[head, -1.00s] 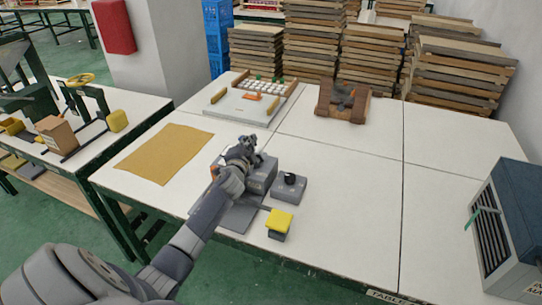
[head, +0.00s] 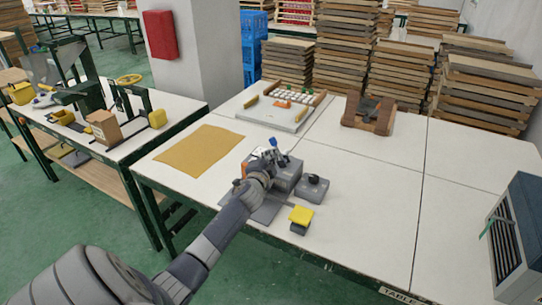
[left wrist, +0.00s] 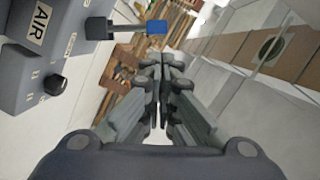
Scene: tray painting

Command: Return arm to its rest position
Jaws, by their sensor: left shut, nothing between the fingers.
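My left gripper (head: 262,168) is at the near left side of a grey device (head: 288,176) on the white table. In the left wrist view its fingers (left wrist: 163,66) are together with nothing between them. A blue-tipped lever (head: 273,142) stands up from the device, and it shows in the left wrist view (left wrist: 155,27) beside a grey housing marked AIR (left wrist: 38,28). The fingertips look apart from the lever. My left arm reaches in from the lower left. My right gripper is in neither view.
A grey box with a black knob (head: 312,189) and a yellow-topped block (head: 301,215) are right of the arm. A tan mat (head: 199,150), a tray with white pieces (head: 275,117) and a brown wooden stand (head: 369,115) lie farther back. The table's right middle (head: 375,190) is clear.

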